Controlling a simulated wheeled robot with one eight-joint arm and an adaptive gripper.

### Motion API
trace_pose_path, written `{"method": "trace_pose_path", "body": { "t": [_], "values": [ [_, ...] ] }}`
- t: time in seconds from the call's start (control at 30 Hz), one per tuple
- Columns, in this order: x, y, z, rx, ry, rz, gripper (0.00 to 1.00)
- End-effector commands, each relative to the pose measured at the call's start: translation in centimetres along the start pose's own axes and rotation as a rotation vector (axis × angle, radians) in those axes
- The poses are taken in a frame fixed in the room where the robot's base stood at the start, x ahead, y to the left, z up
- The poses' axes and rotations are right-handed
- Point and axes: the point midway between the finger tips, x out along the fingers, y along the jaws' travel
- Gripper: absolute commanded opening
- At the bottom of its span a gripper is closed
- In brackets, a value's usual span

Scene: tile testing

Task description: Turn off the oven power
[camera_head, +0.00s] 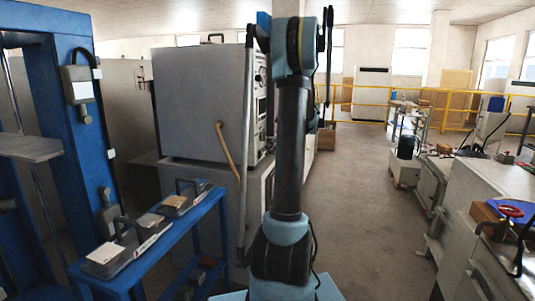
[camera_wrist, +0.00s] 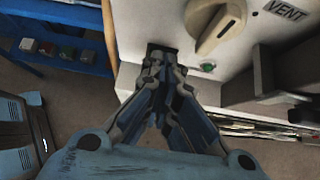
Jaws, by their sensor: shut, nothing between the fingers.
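The oven (camera_head: 198,102) is a large grey box on a grey cabinet, left of my arm in the head view. Its control side faces right and is seen at a steep angle. In the wrist view, its pale panel (camera_wrist: 265,45) carries a large cream knob (camera_wrist: 215,24), a small green light (camera_wrist: 207,67) and a black switch-like part (camera_wrist: 157,47). My gripper (camera_wrist: 160,62) is shut and empty, with its tips at the black part and partly covering it. I cannot tell whether they touch. The gripper is not discernible in the head view.
A blue bench (camera_head: 150,252) with several grey tools stands at the front left, beside a blue frame (camera_head: 60,110). Pale workbenches (camera_head: 465,195) line the right. The floor aisle (camera_head: 365,215) between is clear. A "VENT" label is right of the knob.

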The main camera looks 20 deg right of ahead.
Motion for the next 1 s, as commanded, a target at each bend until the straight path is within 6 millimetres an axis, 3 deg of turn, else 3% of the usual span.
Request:
{"method": "trace_pose_path", "body": {
  "t": [0.27, 0.47, 0.8, 1.0],
  "values": [
    [-0.5, -0.1, -0.4, -0.001, 0.0, 0.002, 0.0],
    [-2.4, -0.3, -1.6, -0.006, 0.001, 0.009, 0.0],
    [-8.9, -0.3, -0.1, -0.007, 0.001, 0.009, 0.0],
    [-11.2, -0.2, 0.5, -0.008, 0.001, 0.011, 0.0]
  ]
}}
